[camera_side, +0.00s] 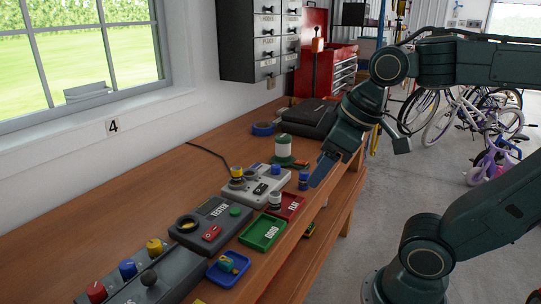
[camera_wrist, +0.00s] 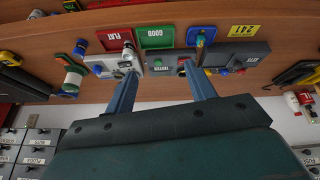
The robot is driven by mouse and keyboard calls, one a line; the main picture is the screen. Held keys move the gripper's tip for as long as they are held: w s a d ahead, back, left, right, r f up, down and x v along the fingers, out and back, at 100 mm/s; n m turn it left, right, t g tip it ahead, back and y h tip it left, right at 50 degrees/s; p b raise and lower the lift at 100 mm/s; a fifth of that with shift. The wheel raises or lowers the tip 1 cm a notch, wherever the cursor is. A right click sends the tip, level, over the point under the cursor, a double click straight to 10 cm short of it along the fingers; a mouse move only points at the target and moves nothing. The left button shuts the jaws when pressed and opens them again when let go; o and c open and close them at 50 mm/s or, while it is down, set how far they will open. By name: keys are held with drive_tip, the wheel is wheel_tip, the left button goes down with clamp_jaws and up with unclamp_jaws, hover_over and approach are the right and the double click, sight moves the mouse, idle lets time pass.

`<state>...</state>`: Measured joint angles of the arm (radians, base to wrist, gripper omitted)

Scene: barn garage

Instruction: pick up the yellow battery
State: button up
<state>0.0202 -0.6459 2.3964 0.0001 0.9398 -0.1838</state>
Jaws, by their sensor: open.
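The yellow battery (camera_side: 237,172) appears to stand upright on the grey charger (camera_side: 257,187) on the bench in the side view. Its dark lower part sits in or on a round seat. My gripper (camera_side: 340,163) is above the bench's front edge, to the right of the charger and apart from the battery. In the wrist view my gripper (camera_wrist: 160,84) has its two fingers wide apart with nothing held between them. There the charger (camera_wrist: 105,70) lies beyond the left finger, and I cannot clearly pick out the yellow battery.
A blue battery (camera_side: 304,181) stands nearby. A green GOOD tray (camera_side: 263,233), a tester (camera_side: 212,222) and a blue tray (camera_side: 229,269) crowd the front. A green-and-white cylinder (camera_side: 283,147) stands behind.

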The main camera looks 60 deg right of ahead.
drive_tip(key=w+d+r+n+g, duration=0.1)
drive_tip(key=w+d+r+n, duration=0.1)
drive_tip(key=w+r+n, duration=0.35)
drive_tip(key=n+g, duration=0.4)
drive_tip(key=n, duration=1.1)
hover_over(236, 168)
wheel_tip(236, 168, down, 8)
drive_tip(key=shift+a+f, duration=0.1)
drive_tip(key=shift+f, duration=4.25)
drive_tip(key=shift+f, duration=0.1)
drive_tip(key=shift+f, duration=2.5)
drive_tip(key=shift+c, duration=0.2)
